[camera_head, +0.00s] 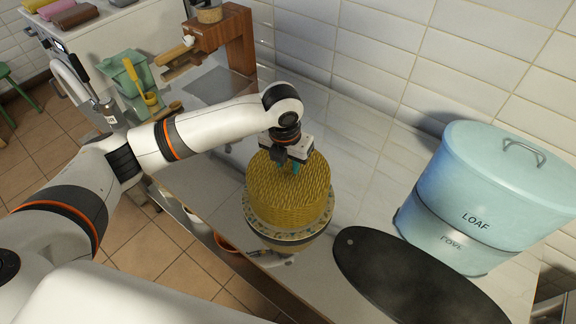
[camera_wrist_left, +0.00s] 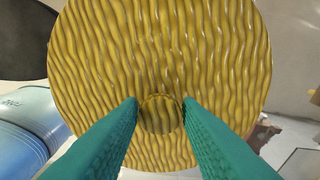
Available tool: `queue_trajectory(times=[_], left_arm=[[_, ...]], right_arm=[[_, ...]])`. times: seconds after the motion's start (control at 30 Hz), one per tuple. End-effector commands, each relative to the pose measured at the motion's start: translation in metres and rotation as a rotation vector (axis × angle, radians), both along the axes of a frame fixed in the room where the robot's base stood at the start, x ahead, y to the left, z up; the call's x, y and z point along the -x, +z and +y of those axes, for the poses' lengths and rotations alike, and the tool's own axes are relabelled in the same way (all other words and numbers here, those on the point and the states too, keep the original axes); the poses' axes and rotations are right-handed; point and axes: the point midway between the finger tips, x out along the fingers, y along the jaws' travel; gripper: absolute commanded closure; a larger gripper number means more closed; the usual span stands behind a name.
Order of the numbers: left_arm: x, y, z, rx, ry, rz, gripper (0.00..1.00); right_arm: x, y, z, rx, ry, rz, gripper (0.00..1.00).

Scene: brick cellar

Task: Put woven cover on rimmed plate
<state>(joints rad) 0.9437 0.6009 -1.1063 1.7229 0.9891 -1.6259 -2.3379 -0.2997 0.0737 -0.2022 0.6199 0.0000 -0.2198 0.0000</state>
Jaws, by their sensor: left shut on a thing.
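The woven cover (camera_head: 288,196) is a yellow, round, basket-textured dome. It sits over the rimmed plate (camera_head: 290,236), whose patterned pale rim shows around the cover's lower edge in the head view. My left gripper (camera_head: 296,166) is above the cover, pointing down, shut on its top knob. In the left wrist view the two teal fingers (camera_wrist_left: 160,112) stand on either side of the round knob, and the cover (camera_wrist_left: 160,50) fills most of the picture. Whether the cover's edge rests fully on the plate is hard to tell. My right gripper is not in view.
A blue loaf bin (camera_head: 490,190) stands at the right on the shiny counter (camera_head: 345,185). A dark oval board (camera_head: 415,280) lies in front of it. A wooden stand (camera_head: 232,35) is at the back left. A green container with a yellow brush (camera_head: 130,72) is at the left.

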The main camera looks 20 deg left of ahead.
Motion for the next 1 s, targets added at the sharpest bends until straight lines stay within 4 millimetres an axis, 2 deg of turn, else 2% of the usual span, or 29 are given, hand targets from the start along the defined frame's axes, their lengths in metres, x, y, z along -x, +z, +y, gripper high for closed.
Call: queue_trajectory(times=[0.17,0.5,0.53,0.63,1.0], left_arm=[[0.001,-0.022,0.000,0.000,0.000,0.002,1.00],[0.000,-0.027,0.000,0.000,0.000,0.000,1.00],[0.000,-0.026,0.000,0.000,0.000,0.000,0.64],[0.000,-0.026,0.000,0.000,0.000,0.000,0.47],[0.000,-0.021,0.000,0.000,0.000,-0.001,0.47]], right_arm=[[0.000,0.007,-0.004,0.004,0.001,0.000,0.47],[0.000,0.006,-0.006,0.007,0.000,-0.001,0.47],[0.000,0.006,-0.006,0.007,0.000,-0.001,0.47],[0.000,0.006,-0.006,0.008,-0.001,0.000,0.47],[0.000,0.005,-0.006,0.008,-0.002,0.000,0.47]])
